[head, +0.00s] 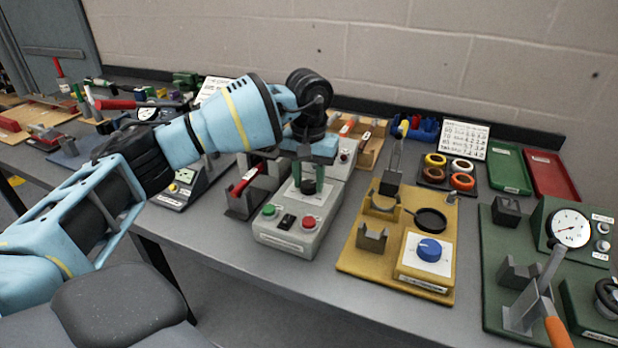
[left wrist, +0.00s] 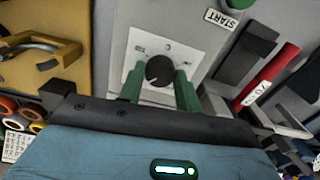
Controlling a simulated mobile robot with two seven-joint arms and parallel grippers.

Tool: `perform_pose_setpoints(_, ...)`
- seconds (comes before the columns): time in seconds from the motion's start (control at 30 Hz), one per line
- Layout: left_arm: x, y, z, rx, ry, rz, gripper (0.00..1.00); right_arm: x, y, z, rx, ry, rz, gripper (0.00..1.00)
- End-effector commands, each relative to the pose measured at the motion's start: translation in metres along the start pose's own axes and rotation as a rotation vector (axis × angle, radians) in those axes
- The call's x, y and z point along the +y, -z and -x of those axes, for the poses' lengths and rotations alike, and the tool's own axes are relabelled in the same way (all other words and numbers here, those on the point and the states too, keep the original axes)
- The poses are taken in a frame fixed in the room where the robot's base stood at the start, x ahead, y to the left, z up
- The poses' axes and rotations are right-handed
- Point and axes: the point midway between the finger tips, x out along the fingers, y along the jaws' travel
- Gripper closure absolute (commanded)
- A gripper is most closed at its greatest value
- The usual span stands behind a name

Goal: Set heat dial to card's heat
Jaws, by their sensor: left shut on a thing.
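My left gripper (head: 308,178) points down over a grey control box (head: 275,243) with a green and a red button. In the left wrist view its two green fingers (left wrist: 159,84) are shut on a black round knob (left wrist: 160,69), one on each side. The knob sits on a white plate (left wrist: 193,50) with small marks that I cannot read. A white card (head: 466,139) with rows of figures stands at the back right, its text too small to read. Another dial, a blue knob (head: 429,250), is on the yellow board. My right gripper is out of view.
The yellow board (head: 352,258) carries a black pan (head: 430,220) and grey cradles, right of the box. Coloured rings (head: 462,182) and green (head: 508,168) and red (head: 551,175) trays lie behind. A red-handled thing (head: 246,182) lies in a holder left of the box.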

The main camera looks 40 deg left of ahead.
Motion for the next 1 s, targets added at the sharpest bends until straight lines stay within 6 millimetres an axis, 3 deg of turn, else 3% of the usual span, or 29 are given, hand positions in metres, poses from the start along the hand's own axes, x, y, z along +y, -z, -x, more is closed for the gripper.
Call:
perform_pose_setpoints(0.37, 0.0, -0.001, -0.001, -0.003, 0.001, -0.004, 0.89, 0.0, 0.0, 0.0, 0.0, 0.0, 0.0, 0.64)
perform_pose_setpoints(0.4, 0.0, -0.001, -0.001, -0.003, 0.001, -0.004, 0.62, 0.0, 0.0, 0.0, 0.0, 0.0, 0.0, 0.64)
perform_pose_setpoints(0.53, 0.0, -0.001, -0.001, -0.003, 0.001, -0.003, 0.45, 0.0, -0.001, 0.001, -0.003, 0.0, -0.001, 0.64)
perform_pose_setpoints(0.83, 0.0, 0.0, 0.001, -0.001, 0.0, -0.003, 0.44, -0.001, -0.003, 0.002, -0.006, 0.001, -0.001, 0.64)
perform_pose_setpoints(1.0, 0.001, 0.001, 0.017, 0.002, -0.002, -0.002, 0.44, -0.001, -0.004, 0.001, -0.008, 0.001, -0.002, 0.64)
